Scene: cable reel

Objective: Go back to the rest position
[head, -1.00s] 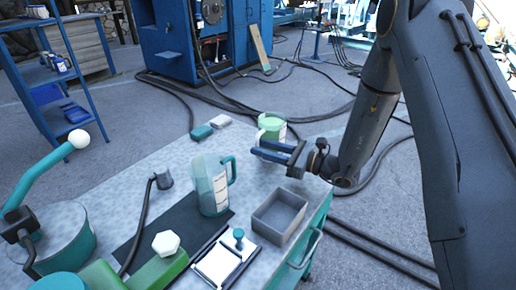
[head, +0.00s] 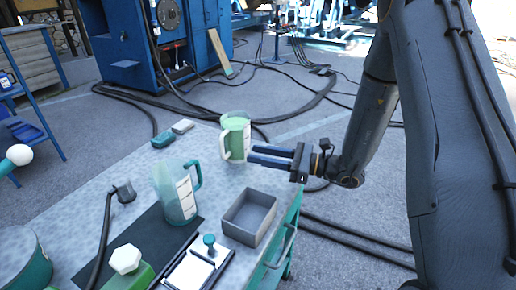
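My gripper (head: 252,155) is open and empty, its two dark blue fingers pointing left with a gap between them. It is over the right part of the grey bench top (head: 92,192). A clear measuring jug with green contents (head: 238,137) stands upright just left of the fingertips, its handle facing left. I cannot tell whether the fingertips touch it, but they are not around it. My dark grey arm comes in from the right.
An empty-looking clear jug (head: 176,190), a grey open bin (head: 249,217) and a white tray (head: 197,271) are on the bench. A blue machine (head: 120,45) stands behind. Black cables (head: 330,98) cross the floor, which is otherwise open right of the bench.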

